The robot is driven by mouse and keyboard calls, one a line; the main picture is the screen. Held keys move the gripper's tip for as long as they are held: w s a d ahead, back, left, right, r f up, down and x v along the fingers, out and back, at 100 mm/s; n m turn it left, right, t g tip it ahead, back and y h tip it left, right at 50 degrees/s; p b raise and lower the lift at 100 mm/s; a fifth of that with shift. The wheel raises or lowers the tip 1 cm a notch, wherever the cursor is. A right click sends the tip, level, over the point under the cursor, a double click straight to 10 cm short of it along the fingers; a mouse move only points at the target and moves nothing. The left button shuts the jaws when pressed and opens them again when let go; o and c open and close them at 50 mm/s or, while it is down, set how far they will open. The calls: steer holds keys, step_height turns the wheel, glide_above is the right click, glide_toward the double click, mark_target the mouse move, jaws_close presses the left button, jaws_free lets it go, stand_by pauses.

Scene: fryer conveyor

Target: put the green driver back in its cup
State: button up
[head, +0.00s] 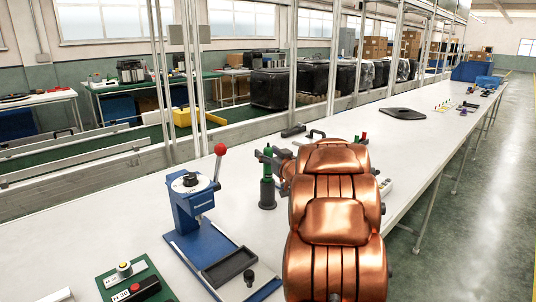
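A green upright driver (267,170) stands left of my copper-coloured arm in the head view. Its lower end meets a dark cup-like base (267,201) on the white table; I cannot tell how far inside it is. My gripper (272,158) shows only as dark grey parts beside the upper part of the driver. Most of it is hidden behind my arm, so its finger opening and any grip on the driver cannot be made out.
A blue press (190,208) with a red-knobbed lever stands to the left, with a black tray (229,266) on its base. A green board (134,284) lies at the front left. A black flat plate (404,114) lies farther along the table. The table between is mostly clear.

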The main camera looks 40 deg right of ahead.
steer(key=shift+s+r, duration=0.1)
steer(key=shift+r, duration=0.05)
steer(key=v, duration=1.2)
stand_by(0.6)
steer(key=a+f+m+g+h+p, duration=0.15)
steer(key=a+g+p, duration=0.25)
steer(key=a+g, duration=0.45)
steer(key=s+a+f+n+g+y+p, duration=0.1)
steer(key=s+a+f+g+y+p, duration=0.1)
steer(key=s+a, duration=0.5)
steer(key=s+a+f+n+g+y+p, duration=0.1)
steer(key=s+a+g, duration=0.4)
steer(key=a, duration=1.1)
steer(key=s+f+y+p, duration=0.1)
steer(key=s, duration=0.2)
steer(key=shift+s+a+f+p, duration=0.25)
steer(key=shift+s+a+p, duration=0.05)
steer(key=shift+p, duration=0.1)
steer(key=s+a+g, duration=0.1)
steer(key=s+a, duration=0.2)
steer(key=s+a+n+g+y+p, duration=0.1)
steer(key=s+a, duration=0.2)
steer(key=s, duration=0.1)
steer(key=s+a+r+n+g+y, duration=0.1)
steer(key=s+a+g, duration=0.1)
steer(key=s+a, duration=0.1)
steer(key=shift+s+n, duration=0.25)
steer(key=shift+s, duration=0.4)
